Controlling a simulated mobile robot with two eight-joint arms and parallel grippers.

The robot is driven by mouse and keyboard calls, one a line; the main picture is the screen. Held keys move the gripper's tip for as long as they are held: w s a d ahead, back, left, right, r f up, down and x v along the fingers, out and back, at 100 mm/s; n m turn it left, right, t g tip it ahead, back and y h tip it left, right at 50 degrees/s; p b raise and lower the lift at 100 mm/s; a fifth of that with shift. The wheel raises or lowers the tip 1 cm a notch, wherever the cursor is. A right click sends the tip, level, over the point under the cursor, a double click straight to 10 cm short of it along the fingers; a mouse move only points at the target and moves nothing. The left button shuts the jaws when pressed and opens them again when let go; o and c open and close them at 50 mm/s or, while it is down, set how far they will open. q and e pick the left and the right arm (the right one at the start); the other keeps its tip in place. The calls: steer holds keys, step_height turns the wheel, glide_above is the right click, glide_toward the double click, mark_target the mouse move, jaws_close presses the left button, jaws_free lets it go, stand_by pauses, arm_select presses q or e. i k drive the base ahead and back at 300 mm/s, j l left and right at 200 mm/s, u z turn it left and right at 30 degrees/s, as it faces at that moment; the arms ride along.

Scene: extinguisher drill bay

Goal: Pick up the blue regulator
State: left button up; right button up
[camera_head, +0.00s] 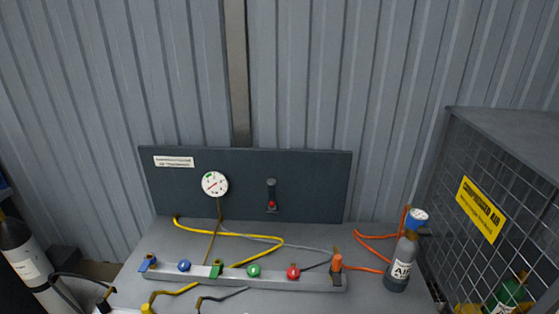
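A small grey cylinder (398,264) labelled "AIR" stands upright at the right end of the bench. On its top sits a blue piece with a white round face (418,216), which looks like the blue regulator. An orange hose (372,236) runs beside it. A blue knob (184,266) and a blue fitting (148,262) are on the rail at the left; I cannot tell whether either counts as a regulator. Neither of my grippers shows in the head view.
The grey bench (310,302) carries a rail with green and red knobs, plus yellow and grey hoses. A dark panel (310,185) with a white gauge (215,184) stands behind. A mesh cage (470,170) is at the right, a large cylinder (30,255) at the left.

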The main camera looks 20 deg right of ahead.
mark_target(417, 218)
steer(key=z, duration=2)
